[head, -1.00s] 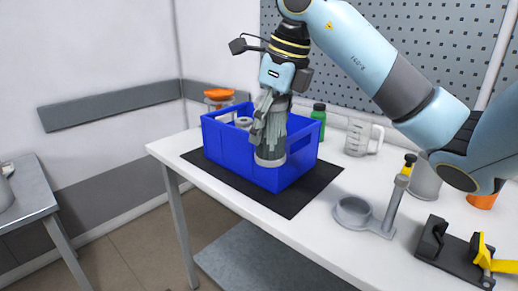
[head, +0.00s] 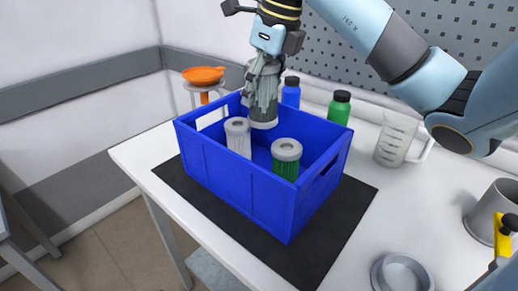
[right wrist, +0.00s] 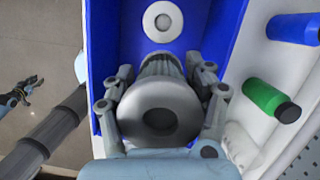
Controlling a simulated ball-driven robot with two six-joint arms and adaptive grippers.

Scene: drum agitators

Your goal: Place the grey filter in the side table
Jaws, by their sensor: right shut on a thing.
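The grey filter (head: 264,110) is upright in my right gripper (head: 262,85), whose fingers are shut around it. It shows over the back part of the blue crate (head: 235,185); I cannot tell how far its lower end is inside. In the right wrist view the filter's round end (right wrist: 160,112) sits between the fingers of my right gripper (right wrist: 160,95). A small dark gripper at the far left, seemingly my left gripper (right wrist: 20,92), shows there too. Only a sliver of the side table (head: 4,225) shows at the left edge.
A white filter (head: 238,138) and a green filter (head: 286,160) stand in the crate. A blue bottle (head: 291,92), a green bottle (head: 339,108) and a clear jug (head: 396,140) stand behind or right of it. A black mat (head: 330,240) lies under the crate.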

